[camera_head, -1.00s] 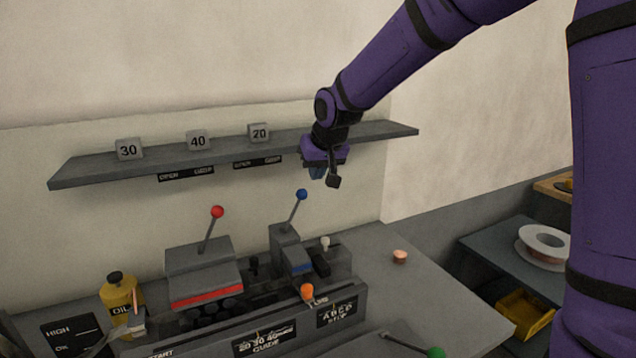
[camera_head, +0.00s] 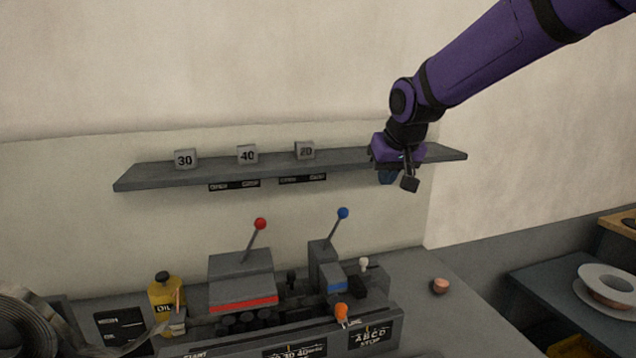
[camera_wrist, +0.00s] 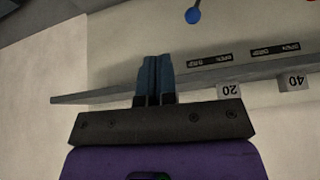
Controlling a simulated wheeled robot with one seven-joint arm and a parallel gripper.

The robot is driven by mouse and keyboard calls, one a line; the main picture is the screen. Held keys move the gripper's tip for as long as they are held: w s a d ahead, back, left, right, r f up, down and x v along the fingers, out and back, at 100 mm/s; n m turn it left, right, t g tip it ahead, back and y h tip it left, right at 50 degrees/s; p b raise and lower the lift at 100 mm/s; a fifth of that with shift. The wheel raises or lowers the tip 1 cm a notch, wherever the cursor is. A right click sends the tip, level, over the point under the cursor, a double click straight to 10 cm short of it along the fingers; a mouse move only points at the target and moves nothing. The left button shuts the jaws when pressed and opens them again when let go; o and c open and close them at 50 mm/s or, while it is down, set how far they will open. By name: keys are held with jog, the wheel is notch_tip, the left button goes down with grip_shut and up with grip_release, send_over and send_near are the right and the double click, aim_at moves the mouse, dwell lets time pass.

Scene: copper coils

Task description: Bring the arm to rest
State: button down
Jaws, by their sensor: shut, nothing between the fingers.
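My gripper (camera_head: 388,177) hangs at the end of the purple arm, in front of the right part of the wall shelf (camera_head: 205,174). In the wrist view its two blue-grey fingers (camera_wrist: 153,72) lie together, shut with nothing between them. The shelf also shows in the wrist view (camera_wrist: 105,93), upside down, behind the fingers. I cannot tell how far the gripper is from the shelf's edge.
Blocks marked 30 (camera_head: 186,159), 40 (camera_head: 247,154) and 20 (camera_head: 305,150) stand on the shelf. Below is a bench machine with a red-knobbed lever (camera_head: 260,224) and a blue-knobbed lever (camera_head: 343,213). A yellow oil can (camera_head: 163,291) stands left; a white spool (camera_head: 606,286) lies right.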

jog(key=s+d, duration=0.3)
jog(key=s, duration=0.7)
jog(key=s+d+r+m, duration=0.1)
jog(key=s+d, duration=0.3)
jog(key=s, duration=0.7)
jog(key=s+d+h, duration=0.1)
jog(key=s+d, duration=0.3)
jog(key=s, duration=0.6)
jog(key=shift+s+d+r+g, duration=0.15)
jog(key=shift+s+r+g, duration=0.15)
jog(key=shift+s, duration=0.1)
